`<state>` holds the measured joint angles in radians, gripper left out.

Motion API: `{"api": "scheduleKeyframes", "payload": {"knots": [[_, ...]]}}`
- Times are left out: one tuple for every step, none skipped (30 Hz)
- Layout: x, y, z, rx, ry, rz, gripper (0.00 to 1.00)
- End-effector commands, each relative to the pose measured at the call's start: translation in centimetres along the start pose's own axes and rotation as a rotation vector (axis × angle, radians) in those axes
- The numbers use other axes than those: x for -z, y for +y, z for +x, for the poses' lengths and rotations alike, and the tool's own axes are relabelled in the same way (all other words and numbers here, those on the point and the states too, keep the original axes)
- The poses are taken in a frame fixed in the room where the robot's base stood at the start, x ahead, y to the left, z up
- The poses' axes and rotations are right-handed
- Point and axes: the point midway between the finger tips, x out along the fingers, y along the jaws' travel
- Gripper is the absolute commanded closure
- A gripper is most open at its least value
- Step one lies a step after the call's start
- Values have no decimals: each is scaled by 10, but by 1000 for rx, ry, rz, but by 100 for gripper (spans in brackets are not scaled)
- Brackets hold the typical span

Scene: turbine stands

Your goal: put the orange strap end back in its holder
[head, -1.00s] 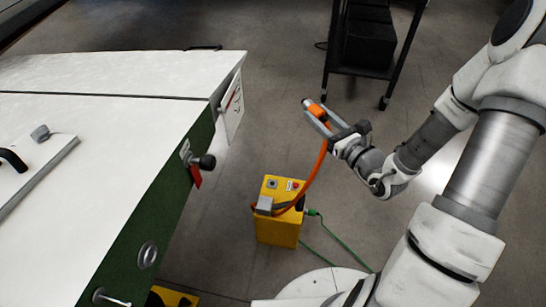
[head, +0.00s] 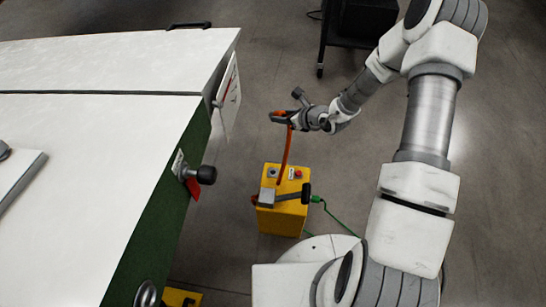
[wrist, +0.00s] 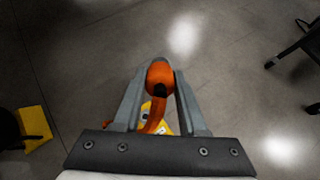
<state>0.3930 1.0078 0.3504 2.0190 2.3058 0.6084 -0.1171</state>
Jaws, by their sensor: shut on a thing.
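My gripper (head: 279,116) is shut on the orange strap end (wrist: 160,76), which sits between the two grey fingers in the wrist view. In the head view the orange strap (head: 284,152) hangs from my gripper down to a yellow box (head: 283,219) on the floor. The box has a red button, a grey block and a black handle on its top. My gripper is in the air above and beyond the box. I cannot tell which part is the holder for the strap end.
A white-topped bench (head: 100,140) with a green side fills the left. A black knob (head: 206,175) with a red tag and a white plate (head: 228,97) stick out from its side. A dark cart (head: 350,35) stands at the back. A green cable (head: 335,221) runs from the box.

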Motion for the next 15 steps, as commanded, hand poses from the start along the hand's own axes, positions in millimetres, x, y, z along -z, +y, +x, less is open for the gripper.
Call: {"api": "scheduleKeyframes", "payload": {"knots": [[11, 5, 20, -7, 71, -11, 100], [18, 6, 30, -7, 118, -11, 100], [28, 7, 42, -6, 182, -12, 100], [35, 8, 50, -5, 230, -11, 100], [42, 9, 58, -2, 277, -10, 100], [51, 10, 68, 1, 336, -6, 100], [58, 10, 74, 4, 378, -2, 100], [64, 11, 80, 7, 416, 2, 100], [72, 11, 86, 10, 463, 10, 100], [78, 12, 91, 13, 495, 16, 100], [83, 12, 95, 16, 528, 20, 100], [91, 14, 101, 18, 568, 28, 100], [96, 15, 105, 20, 598, 32, 100], [101, 16, 109, 22, 627, 38, 100], [108, 18, 114, 25, 666, 44, 100]]}}
